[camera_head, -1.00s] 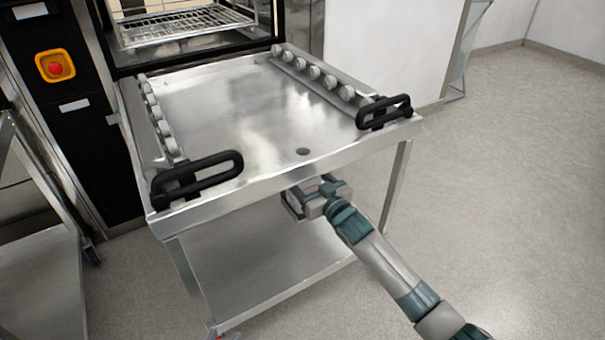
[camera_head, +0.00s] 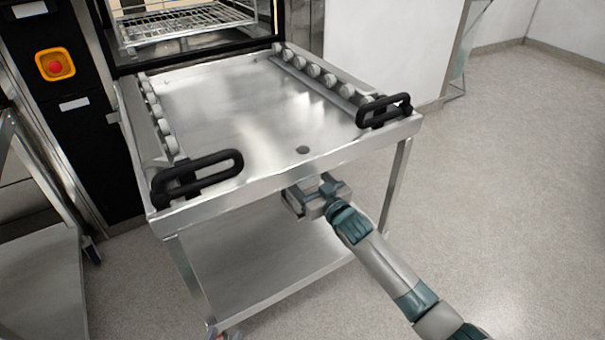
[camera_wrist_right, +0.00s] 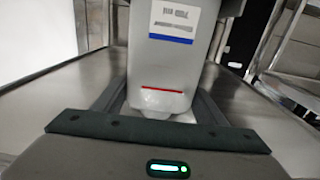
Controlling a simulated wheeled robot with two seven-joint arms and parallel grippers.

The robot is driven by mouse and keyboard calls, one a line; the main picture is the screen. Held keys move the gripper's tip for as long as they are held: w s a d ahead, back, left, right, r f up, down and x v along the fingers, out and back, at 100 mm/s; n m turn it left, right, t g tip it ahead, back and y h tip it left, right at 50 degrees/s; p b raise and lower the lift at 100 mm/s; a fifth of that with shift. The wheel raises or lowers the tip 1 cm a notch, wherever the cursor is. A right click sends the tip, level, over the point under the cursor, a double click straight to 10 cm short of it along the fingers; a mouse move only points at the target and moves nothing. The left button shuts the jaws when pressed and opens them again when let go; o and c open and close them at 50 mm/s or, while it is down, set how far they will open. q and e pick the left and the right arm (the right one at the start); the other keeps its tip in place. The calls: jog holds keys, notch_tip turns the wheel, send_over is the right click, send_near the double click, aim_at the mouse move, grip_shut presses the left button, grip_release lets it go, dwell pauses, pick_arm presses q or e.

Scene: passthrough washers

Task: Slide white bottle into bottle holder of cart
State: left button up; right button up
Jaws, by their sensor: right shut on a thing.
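The white bottle (camera_wrist_right: 172,72) shows in the right wrist view, with a blue-edged label and a red line near its near end. My right gripper (camera_wrist_right: 160,104) is shut on it, a finger along each side. In the head view my right gripper (camera_head: 302,201) is below the front edge of the cart (camera_head: 240,110), over its lower shelf. The bottle is hidden there by the cart top. I cannot make out the bottle holder, so I cannot tell whether the bottle touches it. My left gripper is not in view.
The cart top is bare, with rows of rollers (camera_head: 314,71) along both sides. Black handles (camera_head: 197,175) stand at its front corners. An open washer with a wire rack (camera_head: 185,22) is behind it. Another metal cart (camera_head: 40,275) stands at left. The floor at right is clear.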

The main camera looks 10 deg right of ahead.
pick_arm(q)
jog(key=shift+f, duration=0.1)
pick_arm(e)
jog(key=shift+f, duration=0.2)
jog(key=o, duration=1.1)
jog(key=shift+o, duration=0.2)
pick_arm(q)
jog(key=shift+f, duration=0.1)
jog(key=s+a+f+g+y+p, duration=0.1)
jog(key=s+a+f+g, duration=0.1)
jog(key=f, duration=0.3)
jog(key=s+a+f+g+y+p, duration=0.1)
jog(key=s+a+f+g, duration=0.1)
jog(key=s+f+g, duration=0.1)
jog(key=shift+s+f+g, duration=0.4)
jog(key=shift+f+g, duration=0.4)
jog(key=shift+f, duration=0.1)
pick_arm(e)
jog(key=v, duration=1.7)
jog(key=shift+s, duration=0.2)
